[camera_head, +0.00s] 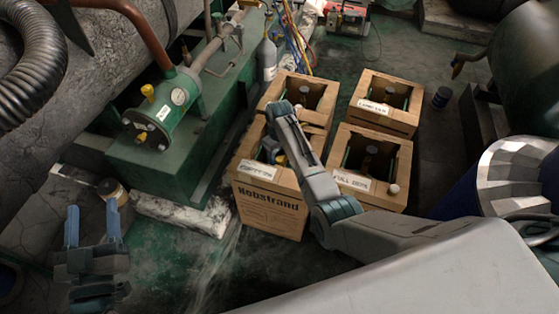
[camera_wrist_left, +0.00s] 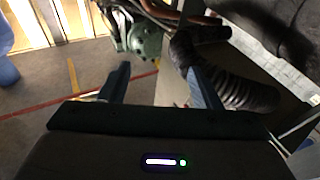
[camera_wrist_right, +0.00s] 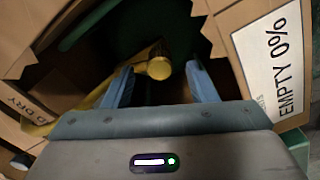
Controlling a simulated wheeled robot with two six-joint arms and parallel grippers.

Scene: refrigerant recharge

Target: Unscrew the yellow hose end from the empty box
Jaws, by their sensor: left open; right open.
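The empty box (camera_head: 270,208) is an open-topped carton at the front left of a group of cartons. Its "EMPTY 0%" label (camera_wrist_right: 275,55) shows in the right wrist view. The yellow hose end (camera_wrist_right: 159,63) shows inside the dark opening, just beyond and between the fingertips of my right gripper (camera_wrist_right: 159,80). That gripper is open, and I see no contact with the hose end. In the head view my right arm covers much of the box opening. My left gripper (camera_head: 92,215) is open and empty at the lower left, away from the boxes.
Other cartons stand close by: one labelled full (camera_head: 371,195) to the right and two behind. A grey bottle (camera_head: 267,60) stands behind.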

